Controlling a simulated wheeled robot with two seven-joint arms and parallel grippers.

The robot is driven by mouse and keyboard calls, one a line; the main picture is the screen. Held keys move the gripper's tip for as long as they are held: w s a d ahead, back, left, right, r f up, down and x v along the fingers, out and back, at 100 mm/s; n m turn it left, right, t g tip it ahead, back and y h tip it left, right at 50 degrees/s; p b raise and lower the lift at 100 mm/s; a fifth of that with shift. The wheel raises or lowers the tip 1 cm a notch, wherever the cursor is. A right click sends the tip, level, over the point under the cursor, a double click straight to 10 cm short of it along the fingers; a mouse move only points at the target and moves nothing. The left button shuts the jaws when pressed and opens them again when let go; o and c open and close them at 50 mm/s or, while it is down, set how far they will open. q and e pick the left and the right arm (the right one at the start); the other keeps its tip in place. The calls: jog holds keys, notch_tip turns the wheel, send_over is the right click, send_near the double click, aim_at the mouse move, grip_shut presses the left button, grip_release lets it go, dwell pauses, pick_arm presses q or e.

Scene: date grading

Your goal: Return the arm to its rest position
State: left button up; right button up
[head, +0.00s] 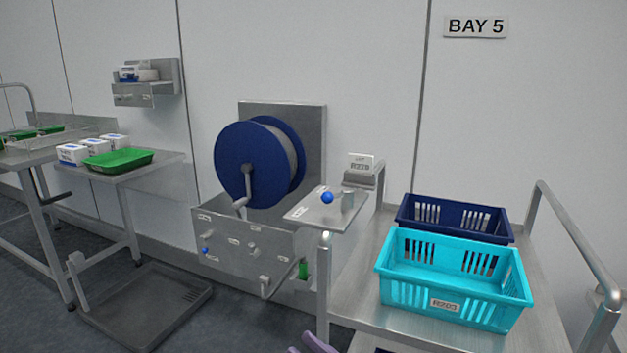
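A small purple part at the bottom edge of the head view looks like the tip of my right gripper (312,344). Most of it is cut off by the frame, so I cannot tell whether it is open or shut, or whether it holds anything. It shows below the metal cart (440,335), left of its front edge. My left gripper is not in view.
A cyan crate (452,304) and a navy crate (455,232) stand on the cart, which has a rail (575,245) at right. A green tray (118,160) lies on a side table. A dark floor platform (150,305) stands at lower left.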

jog(key=s+d+f+m+t+h+p, duration=0.1)
jog(key=s+d+f+m+h, duration=0.35)
jog(key=f, duration=0.25)
jog(key=s+d+f+m+h, duration=0.3)
jog(key=s+f+h, duration=0.1)
jog(key=f+h, duration=0.2)
jog(key=s+d+f+g+h, duration=0.2)
jog(key=s+d+f, duration=0.2)
jog(key=s, duration=0.3)
jog(key=s+d+f+g+h+p, duration=0.1)
jog(key=s+d+f+g+h, duration=0.2)
jog(key=s, duration=0.5)
jog(key=shift+s+d+f, duration=0.15)
jog(key=shift+d+f, duration=0.5)
jog(key=shift+d, duration=0.25)
